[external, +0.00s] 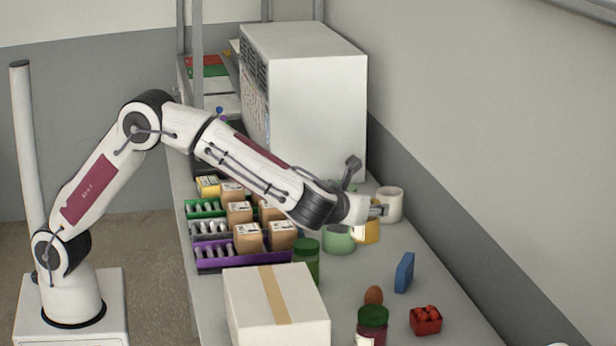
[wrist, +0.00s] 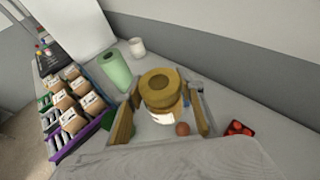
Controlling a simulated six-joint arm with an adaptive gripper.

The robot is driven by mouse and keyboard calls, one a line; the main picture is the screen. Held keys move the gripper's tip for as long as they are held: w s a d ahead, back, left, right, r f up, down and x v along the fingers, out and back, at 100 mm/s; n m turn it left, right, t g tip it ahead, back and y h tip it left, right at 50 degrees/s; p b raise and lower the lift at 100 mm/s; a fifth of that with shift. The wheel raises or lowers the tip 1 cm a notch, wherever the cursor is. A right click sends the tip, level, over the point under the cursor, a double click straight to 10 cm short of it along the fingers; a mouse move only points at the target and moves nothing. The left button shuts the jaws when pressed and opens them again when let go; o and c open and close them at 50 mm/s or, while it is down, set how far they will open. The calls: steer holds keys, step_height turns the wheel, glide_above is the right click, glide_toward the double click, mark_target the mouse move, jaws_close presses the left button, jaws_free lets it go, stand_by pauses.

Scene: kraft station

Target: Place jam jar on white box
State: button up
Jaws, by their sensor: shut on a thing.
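My gripper (external: 376,211) is above the far part of the counter in the external view. In the wrist view my gripper (wrist: 161,118) has its fingers on either side of a yellow round-topped jar (wrist: 160,88) with a white label, and is shut on it. This yellow jar (external: 370,233) is partly hidden by the gripper in the external view. A dark red jar with a green lid (external: 372,324) stands near the front. I cannot tell which is the jam jar. The white box (external: 275,310) with a tan tape strip is at the front left, its top clear.
A green-lidded jar (external: 306,258) stands just behind the box. A brown egg (external: 373,295), blue block (external: 404,272) and red punnet (external: 426,320) stand at right. Small cartons (external: 248,237) fill racks at left.

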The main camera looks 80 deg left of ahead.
steer(key=s+d+r+m+t+h, duration=0.1)
steer(key=s+d+r+m+t, duration=0.1)
steer(key=s+d+r, duration=0.4)
steer(key=m+t+h, duration=0.2)
steer(key=m+h, duration=0.1)
steer(key=h, duration=0.1)
glide_above(274, 293)
steer(key=shift+d+r, duration=0.1)
steer(key=shift+r, duration=0.2)
step_height(274, 293, down, 6)
steer(key=shift+f, duration=0.15)
stand_by(0.4)
steer(key=shift+f, duration=1.85)
steer(key=shift+f, duration=0.1)
